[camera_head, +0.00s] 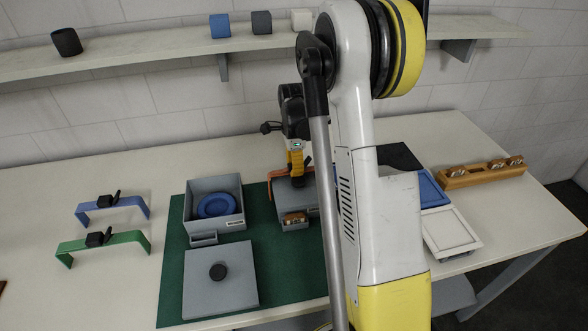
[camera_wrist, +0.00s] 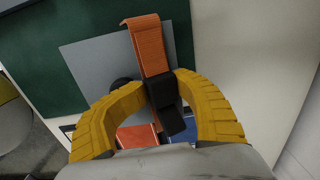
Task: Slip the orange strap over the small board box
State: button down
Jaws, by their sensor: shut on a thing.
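My gripper (camera_head: 296,168) is shut on the black handle (camera_wrist: 163,92) of the orange strap (camera_wrist: 148,47). In the head view the strap (camera_head: 277,174) shows just above the back left of a grey box (camera_head: 288,205), probably the small board box. My arm hides that box's right side. In the wrist view the strap crosses in front of a grey panel (camera_wrist: 90,62) with a black knob, partly hidden by my finger. I cannot tell whether the strap touches the box or is around it.
Left of the box, an open grey box (camera_head: 240,222) holds a blue round thing (camera_head: 216,205). A grey lid (camera_head: 205,292) with a black knob lies in front on the green mat (camera_head: 172,283). Blue (camera_head: 110,204) and green (camera_head: 100,243) straps stand left. A white tray (camera_head: 450,232) sits right.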

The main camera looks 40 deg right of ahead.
jog(key=c, duration=0.9)
grip_release()
jog(key=shift+f, duration=0.1)
jog(key=shift+c, duration=0.2)
jog(key=shift+o, duration=0.8)
jog(key=shift+w, duration=0.15)
notch_tip(320, 180, up, 12)
jog(key=s+a+r+n+t+b, duration=0.2)
jog(key=s+a+n, duration=0.25)
jog(key=a, duration=0.25)
jog(key=s+a+r+n+t+b, duration=0.1)
jog(key=s+a+n+b, duration=0.15)
jog(key=a+n, duration=0.4)
jog(key=s+a+f+n+t+b, duration=0.3)
jog(key=s+a+f+n+t, duration=0.1)
jog(key=s+a+n, duration=0.7)
jog(key=shift+s+f+n+b, duration=0.15)
jog(key=shift+f+n+b, duration=0.25)
jog(key=shift+f+n, duration=0.35)
